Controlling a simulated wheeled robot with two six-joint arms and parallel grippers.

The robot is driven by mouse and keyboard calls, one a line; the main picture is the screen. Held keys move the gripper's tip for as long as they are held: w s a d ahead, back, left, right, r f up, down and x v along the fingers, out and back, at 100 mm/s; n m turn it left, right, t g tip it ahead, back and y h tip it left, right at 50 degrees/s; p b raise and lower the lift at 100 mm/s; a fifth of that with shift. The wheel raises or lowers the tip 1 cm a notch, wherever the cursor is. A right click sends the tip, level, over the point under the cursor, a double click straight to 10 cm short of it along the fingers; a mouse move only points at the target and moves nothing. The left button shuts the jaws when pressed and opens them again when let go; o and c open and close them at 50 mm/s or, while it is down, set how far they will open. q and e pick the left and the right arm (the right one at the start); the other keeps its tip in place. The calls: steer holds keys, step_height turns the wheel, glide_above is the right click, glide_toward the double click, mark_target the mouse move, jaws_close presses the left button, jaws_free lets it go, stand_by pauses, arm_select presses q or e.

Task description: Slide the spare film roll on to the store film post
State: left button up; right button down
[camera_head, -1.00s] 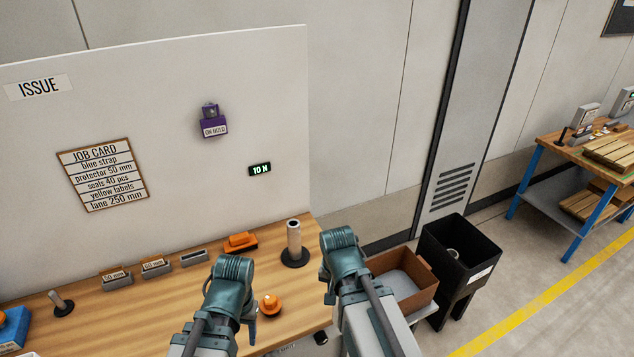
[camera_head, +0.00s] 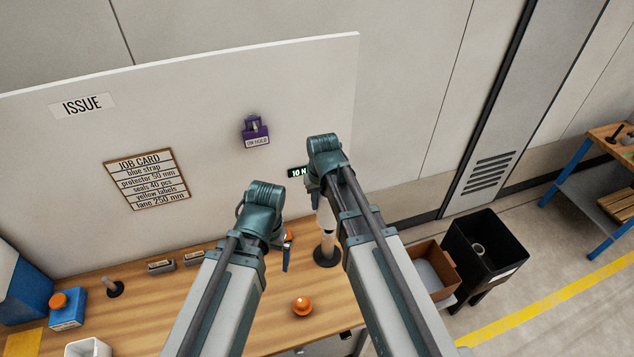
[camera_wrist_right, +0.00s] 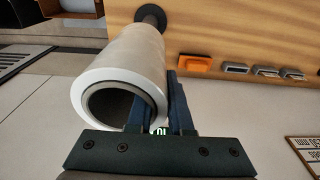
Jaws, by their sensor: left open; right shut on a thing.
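My right gripper (camera_wrist_right: 173,112) is shut on the pale, hollow film roll (camera_wrist_right: 122,68), holding it by its wall at the near open end. In the head view the roll (camera_head: 325,216) hangs roughly upright below my right gripper (camera_head: 322,196), above the store film post (camera_head: 328,244). The post is a light cylinder on a dark round base (camera_head: 327,259). In the right wrist view the dark base (camera_wrist_right: 150,14) shows past the roll's far end; the post is hidden there. I cannot tell whether roll and post overlap. My left gripper (camera_head: 286,258) is open, over the bench.
An orange-topped knob (camera_head: 302,306) stands on the wooden bench (camera_head: 220,320). Small grey holders (camera_head: 160,267) line the back edge. A brown box (camera_head: 433,268) and black bin (camera_head: 486,255) are right.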

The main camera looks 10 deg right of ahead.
mark_target(319, 214)
steer(key=shift+w+r, duration=0.1)
stand_by(0.4)
step_height(319, 214, down, 6)
steer(key=b, duration=0.6)
stand_by(1.1)
step_height(319, 214, down, 6)
steer(key=b, duration=0.6)
steer(key=c, duration=0.8)
jaws_free()
steer(key=shift+o, duration=0.2)
